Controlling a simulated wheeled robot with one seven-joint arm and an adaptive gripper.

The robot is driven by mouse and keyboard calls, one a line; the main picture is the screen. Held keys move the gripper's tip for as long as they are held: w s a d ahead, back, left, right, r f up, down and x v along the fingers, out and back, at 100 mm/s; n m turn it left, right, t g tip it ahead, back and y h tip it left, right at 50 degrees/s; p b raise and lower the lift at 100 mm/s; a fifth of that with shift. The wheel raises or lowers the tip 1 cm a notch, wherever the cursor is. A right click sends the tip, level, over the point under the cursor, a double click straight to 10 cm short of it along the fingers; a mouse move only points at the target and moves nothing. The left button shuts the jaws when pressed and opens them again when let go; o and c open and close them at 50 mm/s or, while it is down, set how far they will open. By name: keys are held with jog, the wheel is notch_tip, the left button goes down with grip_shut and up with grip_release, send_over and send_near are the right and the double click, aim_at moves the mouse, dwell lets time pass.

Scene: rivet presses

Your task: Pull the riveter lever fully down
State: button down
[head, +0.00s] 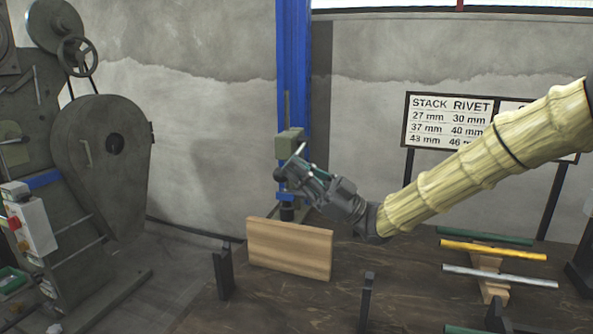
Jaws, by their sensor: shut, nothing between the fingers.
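The riveter (289,144) stands in front of the blue post, with a grey-green head, a thin rod rising above it and a dark lower part below. My gripper (286,178) is shut and empty, right in front of the riveter just below its head. A short pale bar (300,149), possibly part of the lever, slants between the head and my gripper. A dark round knob-like end shows at my fingertips. My gripper hides much of the riveter's middle, so I cannot tell whether it touches the lever. My arm reaches in from the right.
A wooden board (289,249) stands upright on the dark table (320,310) below my gripper. Dark upright brackets (222,272) stand beside it. Coloured rods (492,250) lie at right. A rivet chart (449,121) stands behind my arm. A large grey machine (100,150) fills the left.

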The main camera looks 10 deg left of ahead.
jog(key=shift+d+f, duration=0.1)
jog(key=shift+f, duration=0.3)
jog(key=v, duration=0.7)
jog(key=shift+r, duration=0.15)
jog(key=shift+d, duration=0.15)
dwell(0.7)
